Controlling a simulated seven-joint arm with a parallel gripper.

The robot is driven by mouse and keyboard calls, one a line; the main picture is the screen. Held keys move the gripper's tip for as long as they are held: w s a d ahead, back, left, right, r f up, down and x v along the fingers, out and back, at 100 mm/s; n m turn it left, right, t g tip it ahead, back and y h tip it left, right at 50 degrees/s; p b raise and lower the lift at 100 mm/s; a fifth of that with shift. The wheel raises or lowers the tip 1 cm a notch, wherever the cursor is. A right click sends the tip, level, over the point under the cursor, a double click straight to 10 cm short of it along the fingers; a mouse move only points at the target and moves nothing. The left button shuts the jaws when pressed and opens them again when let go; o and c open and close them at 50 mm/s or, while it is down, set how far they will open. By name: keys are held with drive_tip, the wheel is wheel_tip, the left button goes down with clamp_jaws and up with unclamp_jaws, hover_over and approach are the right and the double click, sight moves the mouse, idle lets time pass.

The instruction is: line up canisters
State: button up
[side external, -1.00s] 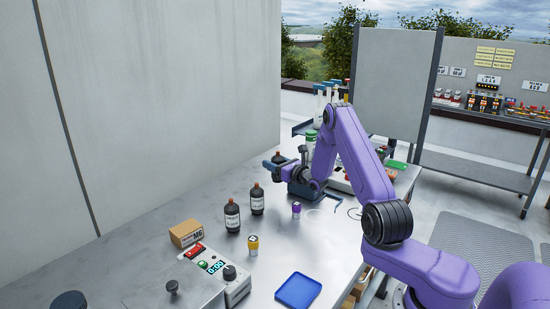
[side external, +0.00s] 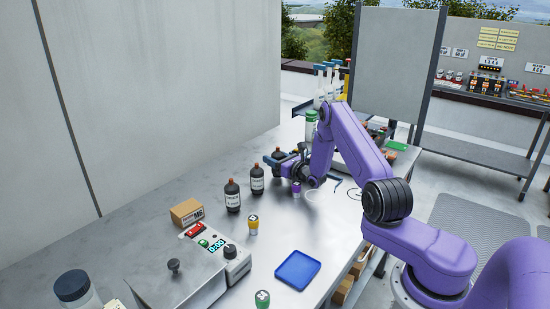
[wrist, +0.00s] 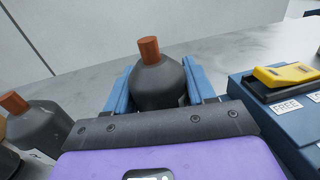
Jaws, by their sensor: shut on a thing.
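My gripper (wrist: 165,90) is shut on a dark bottle-shaped canister (wrist: 160,82) with an orange-brown cap. Its blue fingers lie on either side of the canister, which looks upright; its lower part is hidden. It also shows in the side external view (side external: 279,153), partly behind the gripper (side external: 276,161). Two similar dark canisters with white labels stand upright on the table, one nearer the camera (side external: 232,197) and one (side external: 257,179) between it and my gripper. In the wrist view, a dark canister (wrist: 38,125) stands at the left, apart from the held one.
A purple-marked small container (side external: 296,188) is close to my gripper. A yellow one (side external: 253,225), a cardboard box (side external: 186,212), a control box (side external: 205,260) and a blue tray (side external: 297,269) are nearer the camera.

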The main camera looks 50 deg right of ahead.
drive_tip(key=shift+f, duration=0.5)
idle(0.4)
drive_tip(key=o, duration=1.3)
drive_tip(key=shift+o, duration=0.2)
drive_tip(key=shift+d+f, duration=0.1)
